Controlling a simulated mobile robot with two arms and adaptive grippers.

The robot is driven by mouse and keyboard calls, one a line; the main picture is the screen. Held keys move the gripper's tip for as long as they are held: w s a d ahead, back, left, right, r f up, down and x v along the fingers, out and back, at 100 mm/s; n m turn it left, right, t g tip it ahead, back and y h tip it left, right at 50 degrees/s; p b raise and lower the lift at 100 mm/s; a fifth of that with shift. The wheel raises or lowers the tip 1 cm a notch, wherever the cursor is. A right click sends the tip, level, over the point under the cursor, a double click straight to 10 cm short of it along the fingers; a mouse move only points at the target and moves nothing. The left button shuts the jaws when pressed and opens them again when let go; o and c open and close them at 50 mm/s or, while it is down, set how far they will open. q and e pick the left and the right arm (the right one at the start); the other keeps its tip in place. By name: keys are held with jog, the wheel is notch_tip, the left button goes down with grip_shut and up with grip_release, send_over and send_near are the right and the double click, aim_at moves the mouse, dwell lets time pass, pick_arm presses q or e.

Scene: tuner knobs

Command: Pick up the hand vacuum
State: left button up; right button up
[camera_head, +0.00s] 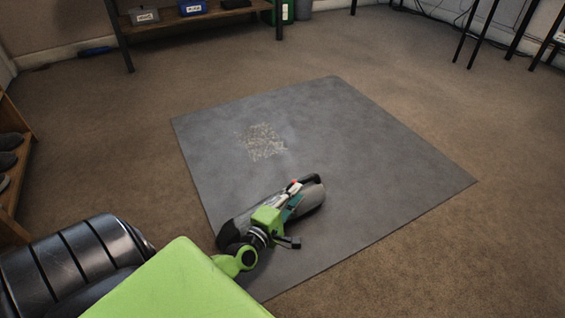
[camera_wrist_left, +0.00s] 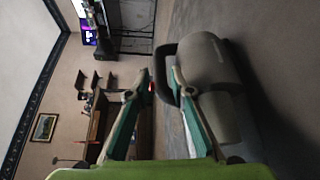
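The hand vacuum (camera_head: 314,197) is a grey, rounded body with a black handle, lying on the grey mat near its lower-left edge. My left gripper (camera_head: 294,189) is over it and hides its middle. In the left wrist view the vacuum (camera_wrist_left: 212,68) fills the right of the picture, with its black handle loop (camera_wrist_left: 160,65) by the fingertips. The left gripper (camera_wrist_left: 158,84) has its teal fingers apart, one on the vacuum's side and one beyond the handle. Whether either finger touches it, I cannot tell. My right gripper is not in view.
The grey mat (camera_head: 390,170) has a patch of pale debris (camera_head: 262,142) near its middle. A wooden shelf with bins (camera_head: 190,22) stands at the back, and a shoe rack (camera_head: 12,170) at the left. The brown carpet around the mat is mostly clear.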

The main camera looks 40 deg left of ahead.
aim_at(306, 181)
pick_arm(q)
jog(key=shift+w+f, duration=0.1)
jog(key=shift+w, duration=0.65)
jog(key=shift+w+a+b, duration=0.15)
jog(key=shift+w+b, duration=0.2)
jog(key=shift+b, duration=0.15)
jog(key=w, duration=0.1)
jog(key=w+b, duration=0.2)
jog(key=w, duration=0.1)
jog(key=shift+w+a+f, duration=0.1)
jog(key=shift+a+f, duration=0.1)
jog(key=shift+a, duration=0.1)
jog(key=shift+w, duration=0.1)
jog(key=shift+r, duration=0.1)
grip_shut()
jog(key=shift+r, duration=0.15)
